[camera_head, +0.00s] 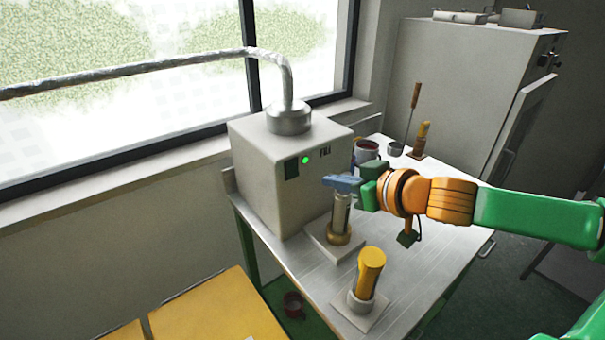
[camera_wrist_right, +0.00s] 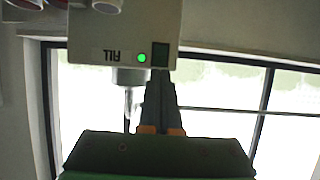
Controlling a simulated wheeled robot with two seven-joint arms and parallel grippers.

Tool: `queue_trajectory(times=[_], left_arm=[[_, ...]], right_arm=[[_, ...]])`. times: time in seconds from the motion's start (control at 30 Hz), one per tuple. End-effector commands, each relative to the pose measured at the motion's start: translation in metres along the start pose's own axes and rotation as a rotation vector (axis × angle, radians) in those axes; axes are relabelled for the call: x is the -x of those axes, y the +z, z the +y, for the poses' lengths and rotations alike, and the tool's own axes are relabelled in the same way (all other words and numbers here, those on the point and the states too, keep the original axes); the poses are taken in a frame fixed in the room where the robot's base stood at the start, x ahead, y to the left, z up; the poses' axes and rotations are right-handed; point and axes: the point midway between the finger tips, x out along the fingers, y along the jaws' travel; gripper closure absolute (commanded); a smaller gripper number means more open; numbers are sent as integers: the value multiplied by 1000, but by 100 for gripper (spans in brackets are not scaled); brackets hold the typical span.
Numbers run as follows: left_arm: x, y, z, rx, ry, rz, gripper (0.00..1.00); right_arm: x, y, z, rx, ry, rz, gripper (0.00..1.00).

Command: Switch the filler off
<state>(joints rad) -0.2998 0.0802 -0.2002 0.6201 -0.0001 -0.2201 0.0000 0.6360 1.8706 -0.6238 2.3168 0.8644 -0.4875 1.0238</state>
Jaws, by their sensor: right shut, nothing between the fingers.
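The filler (camera_head: 265,165) is a pale grey box on the metal table, with a pipe entering its top. Its front has a dark switch (camera_head: 291,169), a lit green lamp (camera_head: 306,160) and the label FILL. In the right wrist view the filler (camera_wrist_right: 90,35) appears upside down, with its green lamp (camera_wrist_right: 141,58) lit and the dark switch (camera_wrist_right: 160,55) beside it. My right gripper (camera_head: 328,181) is shut and empty, in front of the filler's face and lower than the lamp. In the wrist view its fingertips (camera_wrist_right: 160,80) line up near the switch; contact cannot be told. My left gripper is out of view.
A metal cylinder on a brass base (camera_head: 340,232) stands below my right gripper. A yellow cylinder in a holder (camera_head: 368,275) stands nearer the table's front. A mug (camera_head: 365,152), a small cup (camera_head: 396,149) and a handled tool (camera_head: 413,105) are behind. A large grey cabinet (camera_head: 450,85) stands beyond.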

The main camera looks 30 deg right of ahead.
Motion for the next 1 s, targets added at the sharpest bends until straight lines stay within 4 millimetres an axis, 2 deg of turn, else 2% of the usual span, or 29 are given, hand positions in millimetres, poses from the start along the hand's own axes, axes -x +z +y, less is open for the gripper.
queue_trajectory(times=[0.03, 0.3, 0.53, 0.7, 1.0], left_arm=[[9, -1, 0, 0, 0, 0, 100], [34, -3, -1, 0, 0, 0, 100], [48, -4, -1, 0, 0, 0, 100], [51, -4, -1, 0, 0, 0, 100], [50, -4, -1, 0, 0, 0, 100]], right_arm=[[-7, -4, -1, -7, -7, 1, 100], [-58, -6, 0, -9, -2, 1, 100], [-98, -3, 0, -3, 1, -2, 100], [-111, -1, 0, 0, 0, -2, 100], [-112, 1, 0, 0, 1, -1, 100]])
